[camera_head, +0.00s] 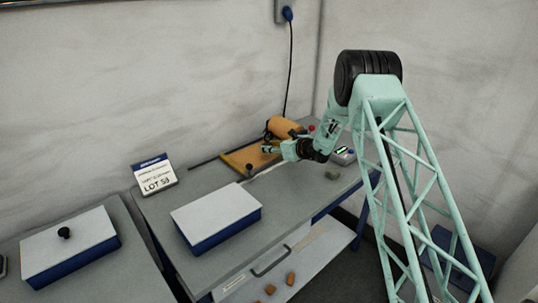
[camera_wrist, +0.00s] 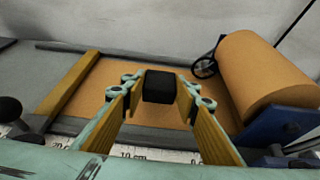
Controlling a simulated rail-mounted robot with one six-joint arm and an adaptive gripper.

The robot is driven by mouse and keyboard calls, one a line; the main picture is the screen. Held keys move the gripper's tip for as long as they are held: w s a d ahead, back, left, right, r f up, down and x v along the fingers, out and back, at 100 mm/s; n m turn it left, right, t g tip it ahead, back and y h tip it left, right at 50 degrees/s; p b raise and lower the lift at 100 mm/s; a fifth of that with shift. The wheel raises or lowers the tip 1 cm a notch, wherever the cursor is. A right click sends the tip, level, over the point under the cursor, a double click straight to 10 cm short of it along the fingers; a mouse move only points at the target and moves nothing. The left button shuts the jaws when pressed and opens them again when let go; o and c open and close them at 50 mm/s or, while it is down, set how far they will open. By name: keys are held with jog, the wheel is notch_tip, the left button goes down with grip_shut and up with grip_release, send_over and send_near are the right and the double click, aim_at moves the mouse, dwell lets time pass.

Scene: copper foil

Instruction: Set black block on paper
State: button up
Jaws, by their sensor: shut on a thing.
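The black block (camera_wrist: 160,86) is pinched between the two fingertips of my gripper (camera_wrist: 160,92) in the wrist view. The brown paper (camera_wrist: 95,80) lies flat behind and around the block, and the block appears over it. I cannot tell whether the block touches the paper. In the head view my gripper (camera_head: 268,148) reaches left over the paper (camera_head: 238,159). The block is too small to make out there.
A ruler (camera_wrist: 178,156) runs along the front, and a black knob (camera_wrist: 10,108) is at the left. A white-topped blue box (camera_head: 216,213) and a lot sign (camera_head: 154,175) are on the bench.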

aim_at(269, 158)
jog(key=shift+f, duration=1.8)
jog(key=shift+f+b, duration=0.15)
jog(key=shift+b, duration=0.2)
jog(key=o, duration=1.2)
jog(key=shift+c, duration=0.2)
jog(key=shift+p+v, duration=0.5)
jog(key=shift+v, duration=5.6)
